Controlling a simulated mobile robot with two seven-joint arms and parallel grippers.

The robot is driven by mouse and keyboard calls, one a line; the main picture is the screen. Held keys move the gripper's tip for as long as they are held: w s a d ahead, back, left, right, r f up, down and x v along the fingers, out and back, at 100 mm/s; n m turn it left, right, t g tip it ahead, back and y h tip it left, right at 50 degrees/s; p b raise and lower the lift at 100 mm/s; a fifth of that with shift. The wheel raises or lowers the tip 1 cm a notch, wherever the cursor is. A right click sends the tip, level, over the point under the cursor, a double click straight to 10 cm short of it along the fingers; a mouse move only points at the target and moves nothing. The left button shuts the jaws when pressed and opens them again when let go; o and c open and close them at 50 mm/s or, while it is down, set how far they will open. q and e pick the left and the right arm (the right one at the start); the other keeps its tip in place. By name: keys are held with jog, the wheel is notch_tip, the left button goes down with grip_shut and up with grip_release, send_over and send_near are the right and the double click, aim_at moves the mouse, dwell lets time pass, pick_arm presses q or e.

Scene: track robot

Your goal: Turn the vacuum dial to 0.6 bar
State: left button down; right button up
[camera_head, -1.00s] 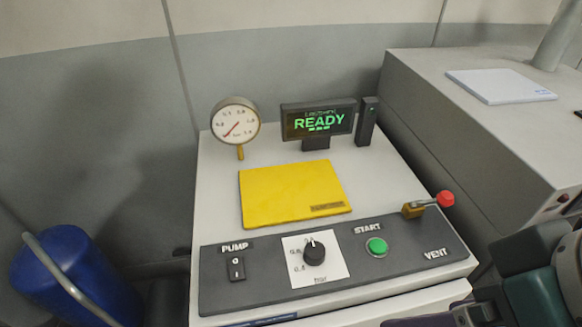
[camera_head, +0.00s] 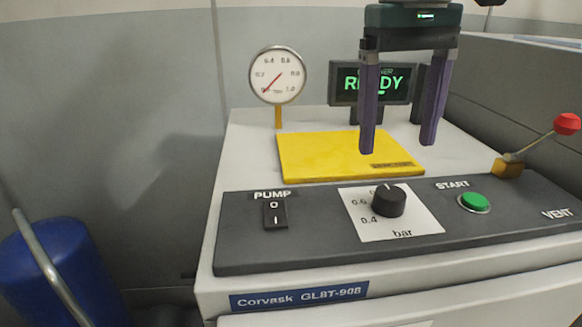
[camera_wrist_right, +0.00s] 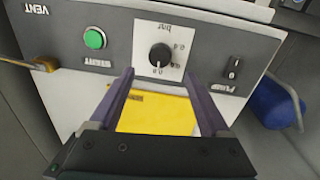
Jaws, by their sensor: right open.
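The vacuum dial (camera_head: 389,201) is a black round knob on a white scale card (camera_head: 409,228) marked in bar. Its pale mark points away from the panel's front edge, towards the label at the far side, which reads like 0.8 in the wrist view; 0.6 and 0.4 lie to its left in the head view. The dial also shows in the right wrist view (camera_wrist_right: 160,56). My right gripper (camera_head: 398,149) is open and empty, fingers down, above and behind the dial, apart from it. My left gripper is not in view.
A round gauge (camera_head: 278,75) has its needle near 0.0. The display (camera_head: 350,85) reads READY, partly covered by my fingers. A yellow plate (camera_head: 320,157) lies behind the panel. The pump switch (camera_head: 275,214), green START button (camera_head: 474,202) and red-knobbed vent lever (camera_head: 567,124) flank the dial.

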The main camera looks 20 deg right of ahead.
aim_at(390, 192)
jog(key=f, duration=0.8)
jog(key=shift+s+d, duration=0.1)
jog(key=shift+d, duration=0.15)
jog(key=shift+c, duration=0.4)
grip_shut()
